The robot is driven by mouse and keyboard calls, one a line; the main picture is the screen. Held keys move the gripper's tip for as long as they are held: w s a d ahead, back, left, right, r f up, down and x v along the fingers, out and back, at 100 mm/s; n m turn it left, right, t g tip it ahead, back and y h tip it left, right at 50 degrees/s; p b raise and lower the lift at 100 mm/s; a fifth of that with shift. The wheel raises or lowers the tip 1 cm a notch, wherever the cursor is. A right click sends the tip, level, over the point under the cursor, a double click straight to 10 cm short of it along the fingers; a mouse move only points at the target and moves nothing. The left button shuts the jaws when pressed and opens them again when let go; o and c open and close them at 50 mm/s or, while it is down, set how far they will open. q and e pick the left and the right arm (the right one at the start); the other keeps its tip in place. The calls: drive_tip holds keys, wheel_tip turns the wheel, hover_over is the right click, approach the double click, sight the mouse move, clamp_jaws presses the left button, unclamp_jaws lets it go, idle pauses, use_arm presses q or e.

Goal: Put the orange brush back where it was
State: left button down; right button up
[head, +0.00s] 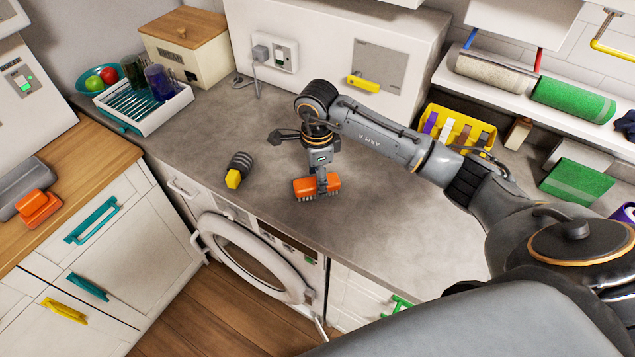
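The orange brush (302,186) is a small orange block with pale bristles along its lower edge. It is at the middle of the grey counter (390,215), bristles down. I cannot tell whether the bristles touch the counter or hang just above it. My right gripper (322,186) comes down on the brush from above and appears shut on it. One finger crosses the front of the block, with orange showing on both sides; the far finger is hidden. My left gripper is not in view.
A dark grey tool with a yellow end (238,168) lies left of the brush. A white dish rack (135,108) stands at the counter's back left. A yellow caddy (457,128) stands at the right. The washer door (255,262) is below the front edge.

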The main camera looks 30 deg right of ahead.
wheel_tip(320, 180, up, 10)
drive_tip(key=b, duration=0.2)
drive_tip(key=shift+b, duration=0.35)
idle(1.0)
